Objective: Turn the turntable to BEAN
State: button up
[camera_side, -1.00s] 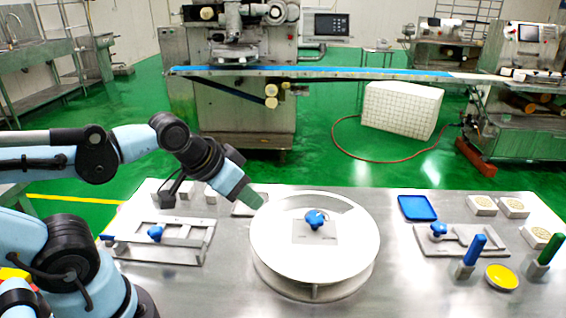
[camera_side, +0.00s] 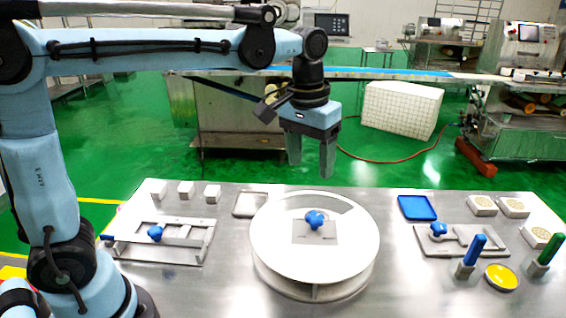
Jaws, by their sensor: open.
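The turntable (camera_side: 285,250) is a round white disc on a metal base in the middle of the table. A blue knob (camera_side: 314,219) sits on a grey square plate (camera_side: 300,238) on the disc, behind its centre. There is an opening near the disc's back edge. No BEAN label is readable in this view. My gripper (camera_side: 310,168) hangs above the back of the turntable, fingers pointing down. It is open and empty, apart from the knob.
A slotted plate with a blue knob (camera_side: 155,233) lies on the left, and another with a blue knob (camera_side: 438,229) on the right. Small white blocks (camera_side: 186,190) stand at the back left. A blue tray (camera_side: 417,207), a blue-handled tool (camera_side: 474,250), a green-handled tool (camera_side: 548,250) and a yellow dish (camera_side: 502,277) stand right.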

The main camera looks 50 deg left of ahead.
aim_at(316, 216)
jog(key=shift+g, duration=0.5)
jog(key=f, duration=0.4)
jog(key=w+d+f, duration=0.1)
jog(key=f, duration=0.7)
jog(key=shift+w+d+f, duration=0.1)
jog(key=shift+w+d, duration=0.05)
jog(key=shift+w, duration=0.05)
grip_shut()
